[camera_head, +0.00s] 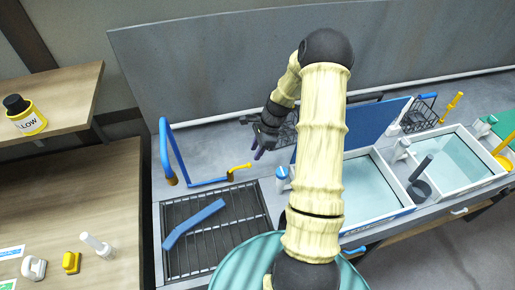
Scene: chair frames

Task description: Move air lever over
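Another upright yellow handle (455,105) is at the far right, behind the basins. No label shows which one is the air lever. My gripper (258,153) hangs down at the end of my cream arm, just right of and slightly above the nearer yellow handle in the picture. A gap shows between them. The fingers are small and dark, and I cannot tell if they are open or shut. I see nothing held in them.
A blue curved bar (194,223) lies on the black rack (245,208). A tall blue tube frame (164,145) stands behind it at left. Water-filled basins (375,190) with a blue panel (372,130) are on the right. Wooden tables (70,190) are at left.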

